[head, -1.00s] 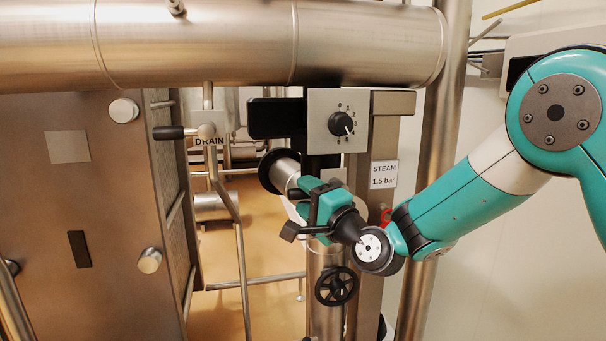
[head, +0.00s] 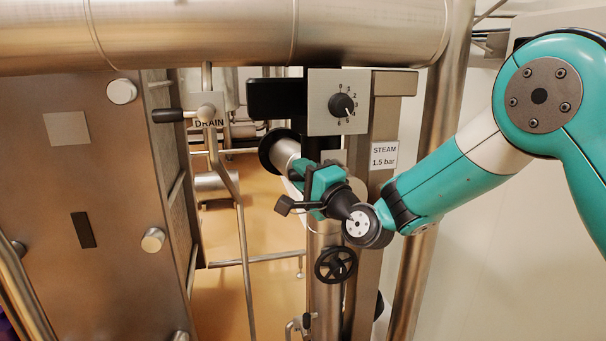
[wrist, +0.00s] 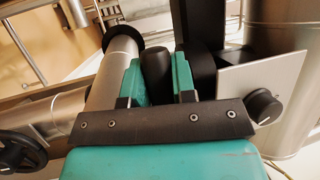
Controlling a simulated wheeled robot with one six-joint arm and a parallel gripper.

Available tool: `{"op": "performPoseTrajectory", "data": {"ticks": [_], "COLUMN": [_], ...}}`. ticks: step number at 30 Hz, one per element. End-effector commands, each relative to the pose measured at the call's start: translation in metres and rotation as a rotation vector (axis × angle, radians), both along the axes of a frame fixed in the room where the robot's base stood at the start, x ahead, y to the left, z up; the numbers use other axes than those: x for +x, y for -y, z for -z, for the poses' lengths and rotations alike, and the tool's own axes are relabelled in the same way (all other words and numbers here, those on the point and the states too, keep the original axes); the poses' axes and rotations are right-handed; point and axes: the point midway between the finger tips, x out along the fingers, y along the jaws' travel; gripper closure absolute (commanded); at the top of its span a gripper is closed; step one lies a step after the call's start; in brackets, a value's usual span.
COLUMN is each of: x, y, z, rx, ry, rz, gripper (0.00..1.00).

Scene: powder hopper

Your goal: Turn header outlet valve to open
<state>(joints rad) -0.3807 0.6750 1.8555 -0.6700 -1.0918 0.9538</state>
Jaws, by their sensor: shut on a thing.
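My gripper (head: 308,180) is in the middle of the head view, in front of the steel column under the dial panel. In the wrist view its two teal fingers (wrist: 159,78) are shut around a black rounded handle (wrist: 156,66). This appears to be the header outlet valve's handle, but no label for it can be read. The handle points back between the fingers toward the wrist camera. In the head view my gripper hides the handle and most of the valve body, so the valve's angle cannot be told.
A steel pipe with a black flange (head: 272,150) lies just left of my gripper. The dial panel (head: 323,118) is above, a black handwheel (head: 335,264) below. A DRAIN valve with a black handle (head: 168,115) is further left. A large horizontal steel pipe (head: 200,35) crosses overhead.

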Motion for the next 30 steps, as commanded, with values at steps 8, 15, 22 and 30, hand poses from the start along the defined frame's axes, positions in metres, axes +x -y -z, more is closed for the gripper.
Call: {"op": "performPoseTrajectory", "data": {"ticks": [8, 15, 22, 30], "x": [0.0, 0.001, 0.002, 0.003], "y": [0.001, 0.004, 0.008, 0.011], "z": [-0.014, -0.027, -0.035, -0.038], "rx": [0.134, 0.293, 0.412, 0.476], "ry": [-0.041, -0.087, -0.122, -0.139], "rz": [0.0, 0.001, 0.001, 0.001], "gripper": [1.0, 1.0, 1.0, 1.0]}}
